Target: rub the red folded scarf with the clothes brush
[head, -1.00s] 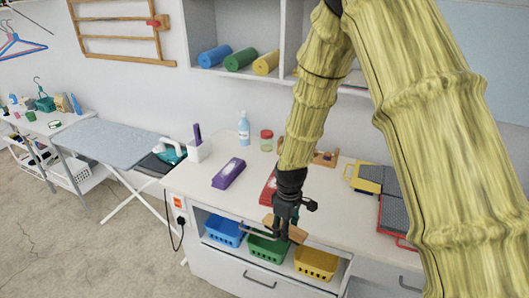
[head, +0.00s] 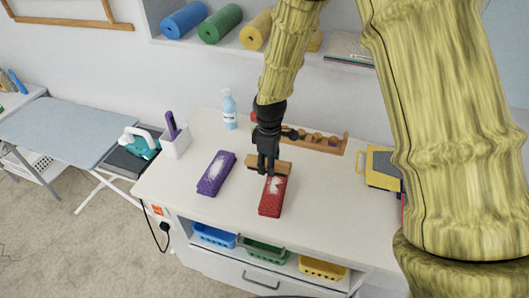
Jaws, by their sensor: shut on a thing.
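The red folded scarf (head: 272,202) lies on the white worktop, with a whitish patch on its upper face. My gripper (head: 267,170) is above the scarf's far end, shut on the wooden clothes brush (head: 284,167). The brush lies crosswise over the far end of the scarf and looks close to it or touching. Its bristles are not clearly visible. A purple folded scarf (head: 216,173), also with a whitish patch, lies to the left of the red one.
A white holder (head: 176,142), a blue bottle (head: 229,110) and a wooden rack (head: 315,140) stand behind. A yellow-framed item (head: 381,168) is at the right. Blue, green and yellow baskets (head: 322,268) sit below the worktop edge. The worktop right of the red scarf is clear.

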